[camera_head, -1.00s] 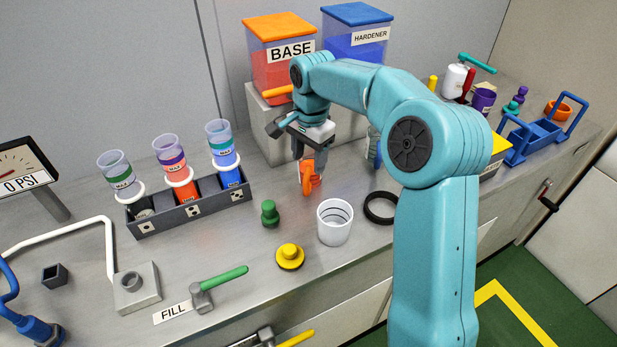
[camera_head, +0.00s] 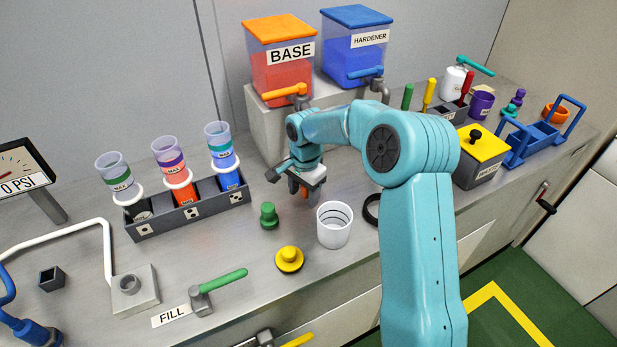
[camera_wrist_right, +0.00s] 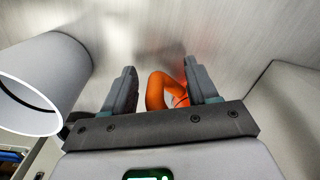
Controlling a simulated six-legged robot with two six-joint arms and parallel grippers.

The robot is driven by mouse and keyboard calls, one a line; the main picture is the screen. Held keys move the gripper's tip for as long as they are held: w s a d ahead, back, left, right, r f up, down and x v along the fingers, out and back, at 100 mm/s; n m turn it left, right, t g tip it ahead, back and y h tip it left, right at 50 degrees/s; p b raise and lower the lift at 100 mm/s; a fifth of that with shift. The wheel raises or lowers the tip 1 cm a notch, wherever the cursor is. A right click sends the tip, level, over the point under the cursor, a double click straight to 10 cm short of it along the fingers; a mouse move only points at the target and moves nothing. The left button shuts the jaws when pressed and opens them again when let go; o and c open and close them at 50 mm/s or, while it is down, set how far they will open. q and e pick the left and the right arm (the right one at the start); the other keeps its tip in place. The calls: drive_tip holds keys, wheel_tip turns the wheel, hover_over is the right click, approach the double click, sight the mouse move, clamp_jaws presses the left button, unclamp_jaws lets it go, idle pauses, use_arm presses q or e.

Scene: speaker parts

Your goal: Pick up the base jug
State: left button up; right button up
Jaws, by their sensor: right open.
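The base jug is mostly hidden under my right gripper in the head view, where only a small orange patch (camera_head: 293,186) shows. In the right wrist view its orange curved handle (camera_wrist_right: 156,88) lies between the two fingers. My right gripper (camera_head: 303,190) is low over the counter in front of the grey block, pointing down. In the right wrist view the gripper (camera_wrist_right: 160,82) is open, with a finger on each side of the handle. I cannot tell whether either finger touches it. My left gripper is not in view.
A white cup (camera_head: 334,226) stands close by at the right gripper's near side. A green knob (camera_head: 269,215) and a yellow knob (camera_head: 289,259) are on the counter. The BASE tank (camera_head: 281,70) with an orange tap stands behind on the grey block (camera_head: 262,133).

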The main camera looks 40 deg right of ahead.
drive_tip(key=c, duration=0.4)
clamp_jaws()
drive_tip(key=shift+r, duration=0.1)
drive_tip(key=shift+r, duration=0.65)
wheel_tip(320, 180, up, 5)
drive_tip(key=shift+r, duration=0.2)
drive_tip(key=s+a+b, duration=0.1)
drive_tip(key=s+a, duration=0.3)
drive_tip(key=a, duration=0.3)
drive_tip(key=s+a+b, duration=0.2)
drive_tip(key=s+a, duration=0.3)
drive_tip(key=a, duration=0.3)
drive_tip(key=shift+a, duration=0.25)
